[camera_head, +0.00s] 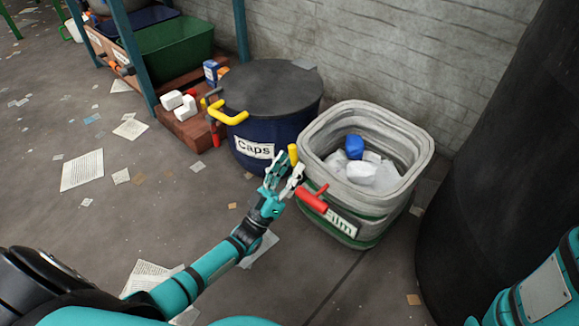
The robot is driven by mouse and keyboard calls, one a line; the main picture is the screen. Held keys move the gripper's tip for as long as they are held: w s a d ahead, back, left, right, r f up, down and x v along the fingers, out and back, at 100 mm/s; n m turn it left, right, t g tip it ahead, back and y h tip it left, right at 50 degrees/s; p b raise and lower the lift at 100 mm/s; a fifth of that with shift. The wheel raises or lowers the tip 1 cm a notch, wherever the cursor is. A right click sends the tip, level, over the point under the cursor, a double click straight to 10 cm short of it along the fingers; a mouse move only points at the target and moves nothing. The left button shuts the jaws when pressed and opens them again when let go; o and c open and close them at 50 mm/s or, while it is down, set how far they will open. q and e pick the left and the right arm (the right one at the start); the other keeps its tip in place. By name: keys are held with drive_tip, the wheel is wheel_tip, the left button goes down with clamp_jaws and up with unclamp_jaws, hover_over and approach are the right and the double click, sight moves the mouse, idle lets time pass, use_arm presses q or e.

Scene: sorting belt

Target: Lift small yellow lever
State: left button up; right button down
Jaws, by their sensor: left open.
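A small yellow lever (293,154) stands upright between the dark blue bin labelled "Caps" (285,132) and the pale bin with the "ilm" label (372,208). My left gripper (286,169) is open just below and in front of this lever, its fingers close to it; I cannot tell whether they touch. A larger bent yellow handle (228,117) is on the front left of the blue bin. My right gripper is out of view; only part of my right arm shows at the lower right.
A red handle (312,200) sticks out from the pale bin, close to my left gripper's right side. Blue and white waste (355,147) lies in that bin. A dark column (495,140) stands at right. Papers litter the otherwise open floor at left.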

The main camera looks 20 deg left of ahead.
use_arm(q)
drive_tip(key=v, duration=0.7)
drive_tip(key=shift+s+f, duration=0.2)
drive_tip(key=shift+s+a, duration=0.15)
